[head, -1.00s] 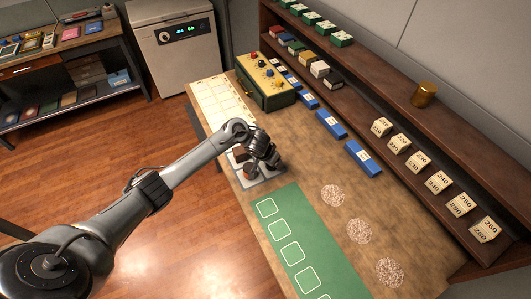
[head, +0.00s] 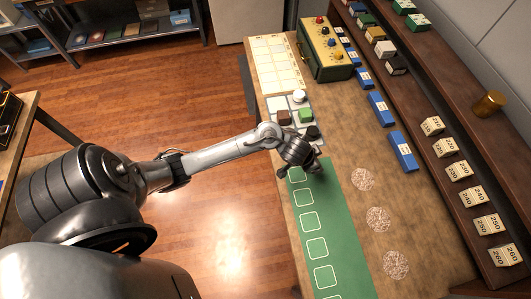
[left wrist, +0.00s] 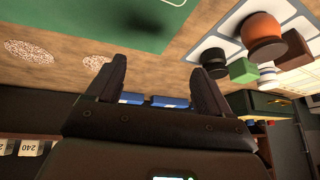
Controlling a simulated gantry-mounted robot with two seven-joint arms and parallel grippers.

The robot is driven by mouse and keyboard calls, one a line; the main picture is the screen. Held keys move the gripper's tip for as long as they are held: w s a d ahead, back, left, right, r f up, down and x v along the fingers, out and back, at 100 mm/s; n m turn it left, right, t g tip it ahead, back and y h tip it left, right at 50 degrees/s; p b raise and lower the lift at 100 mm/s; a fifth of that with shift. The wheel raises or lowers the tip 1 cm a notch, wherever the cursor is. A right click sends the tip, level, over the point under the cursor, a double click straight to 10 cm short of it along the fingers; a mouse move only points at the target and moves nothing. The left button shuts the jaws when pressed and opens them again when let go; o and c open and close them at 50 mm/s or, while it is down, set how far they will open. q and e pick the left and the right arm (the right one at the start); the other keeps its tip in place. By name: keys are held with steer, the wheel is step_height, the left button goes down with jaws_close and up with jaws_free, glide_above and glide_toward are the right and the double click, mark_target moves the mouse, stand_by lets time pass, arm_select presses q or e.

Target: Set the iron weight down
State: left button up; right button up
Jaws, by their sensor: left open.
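A dark round piece, which looks like the iron weight (head: 313,132), stands on the light tray (head: 294,130) just beyond my left gripper (head: 301,169). In the left wrist view the same black weight (left wrist: 214,62) stands upright on the tray's near edge, beside the right finger and apart from it. My left gripper is open, with nothing between its fingers (left wrist: 157,63). It is low at the far end of the green mat (head: 330,225), next to the tray. My right gripper is not in view.
A brown piece (head: 284,117), a green block (head: 305,115) and a white round piece (head: 299,96) share the tray. Beyond stand a pale grid sheet (head: 275,62) and a green box with knobs (head: 325,48). Blue blocks (head: 403,150) line the shelf side.

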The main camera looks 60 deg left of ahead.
arm_select(q)
steer(key=s+d+r+g, duration=0.1)
steer(key=s+d+r, duration=0.1)
steer(key=s, duration=0.9)
steer(key=s+d+r+g, duration=0.1)
steer(key=s+d+r, duration=0.1)
steer(key=s, duration=0.9)
steer(key=shift+r+h, duration=0.15)
steer(key=shift+h, duration=0.15)
steer(key=shift+d, duration=0.15)
